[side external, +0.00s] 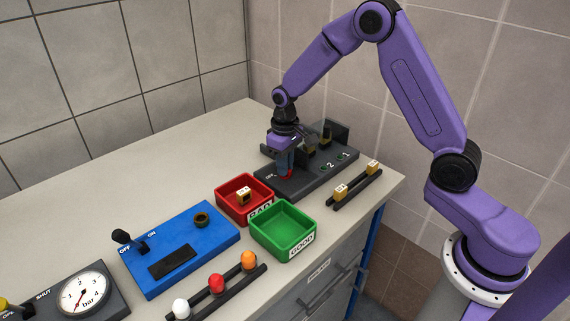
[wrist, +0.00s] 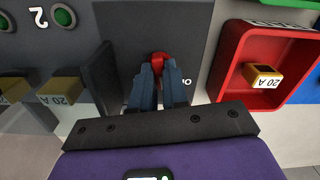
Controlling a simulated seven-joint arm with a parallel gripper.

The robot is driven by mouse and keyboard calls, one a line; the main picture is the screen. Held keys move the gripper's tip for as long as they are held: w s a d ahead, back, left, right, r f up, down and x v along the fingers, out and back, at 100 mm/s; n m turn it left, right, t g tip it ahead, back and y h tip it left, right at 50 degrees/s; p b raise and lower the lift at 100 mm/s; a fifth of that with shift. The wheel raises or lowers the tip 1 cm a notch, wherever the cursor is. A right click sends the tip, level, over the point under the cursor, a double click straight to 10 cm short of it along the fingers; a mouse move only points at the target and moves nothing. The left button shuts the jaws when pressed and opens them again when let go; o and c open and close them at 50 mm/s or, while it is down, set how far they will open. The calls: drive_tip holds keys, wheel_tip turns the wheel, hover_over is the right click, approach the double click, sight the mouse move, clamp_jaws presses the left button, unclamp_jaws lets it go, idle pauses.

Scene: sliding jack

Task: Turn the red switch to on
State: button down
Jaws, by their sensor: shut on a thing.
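The red switch (wrist: 159,60) is on the dark grey panel (wrist: 190,30). In the wrist view its red top shows between and just beyond my fingertips. My gripper (wrist: 158,75) is shut on the red switch. An "on" label (wrist: 186,82) shows just right of the fingers in that view. In the side external view my gripper (side external: 286,172) reaches down to the near end of the dark panel (side external: 300,186). The switch's lower part is hidden by the fingers.
A red bin (side external: 226,204) with a fuse block (side external: 243,195) stands close beside the panel. A green bin (side external: 283,231) is empty. A blue panel (side external: 190,266) with a black lever, a gauge (side external: 82,293), and a rack of coloured balls lie further left. Two blocks on a rail (side external: 354,190) stand right.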

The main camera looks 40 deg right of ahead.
drive_tip(key=m, duration=0.5)
drive_tip(key=shift+m, duration=0.3)
drive_tip(key=m, duration=0.5)
drive_tip(key=shift+m, duration=0.4)
drive_tip(key=c, duration=1.1)
unclamp_jaws()
drive_tip(key=shift+c, duration=0.2)
wheel_tip(320, 180, up, 17)
drive_tip(key=shift+r, duration=0.2)
